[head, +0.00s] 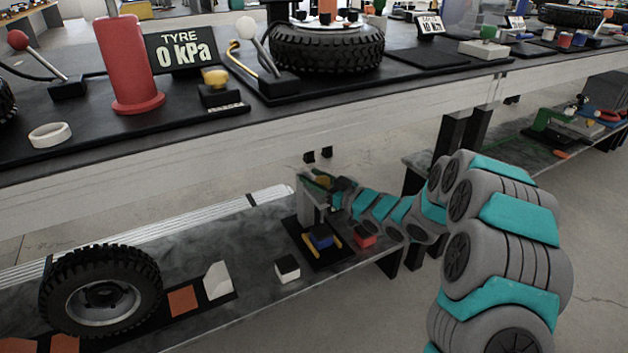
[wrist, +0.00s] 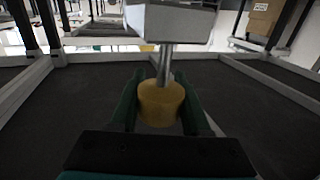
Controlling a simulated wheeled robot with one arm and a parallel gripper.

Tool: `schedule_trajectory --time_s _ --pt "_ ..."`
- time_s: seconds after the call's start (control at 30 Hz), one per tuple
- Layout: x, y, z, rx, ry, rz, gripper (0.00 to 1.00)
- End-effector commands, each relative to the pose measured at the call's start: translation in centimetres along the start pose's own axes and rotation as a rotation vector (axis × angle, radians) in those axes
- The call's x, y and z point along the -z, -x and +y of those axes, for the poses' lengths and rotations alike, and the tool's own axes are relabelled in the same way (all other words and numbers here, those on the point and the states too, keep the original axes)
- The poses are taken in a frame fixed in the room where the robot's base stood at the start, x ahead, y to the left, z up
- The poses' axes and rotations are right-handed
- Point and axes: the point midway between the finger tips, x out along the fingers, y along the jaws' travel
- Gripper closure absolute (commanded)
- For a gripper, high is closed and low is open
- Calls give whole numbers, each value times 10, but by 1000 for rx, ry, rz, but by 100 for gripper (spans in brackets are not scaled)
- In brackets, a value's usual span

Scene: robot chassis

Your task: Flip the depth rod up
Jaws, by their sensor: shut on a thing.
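A metal rod (wrist: 164,66) with a yellow knob (wrist: 160,103) on its end extends from a pale grey block (wrist: 170,20) in the wrist view. My gripper (wrist: 160,112) has its two green fingers on either side of the knob, shut on it. In the head view, the yellow knob (head: 323,180) shows small beside my gripper (head: 318,187), at the top of a grey post (head: 306,208) on the lower shelf. The post stands on a black base that carries a blue block (head: 320,237). The rod's shaft is hard to make out there.
On the lower shelf are a red block (head: 363,239), a white block with a black top (head: 287,268), a white wedge (head: 217,280) and a tyre (head: 101,291).

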Motion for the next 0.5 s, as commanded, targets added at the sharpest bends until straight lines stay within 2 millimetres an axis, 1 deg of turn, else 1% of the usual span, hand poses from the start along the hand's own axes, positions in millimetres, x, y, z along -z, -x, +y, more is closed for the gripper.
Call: schedule_trajectory --time_s 0.03,0.1,0.13,0.37,0.4,0.5 --pt "3 0 0 1 3 7 100" --pt "4 0 0 1 4 8 100" --pt "4 0 0 1 4 9 51" --pt "4 0 0 0 4 8 25" --pt "3 0 0 0 4 7 22" --pt "3 0 0 0 3 7 22"
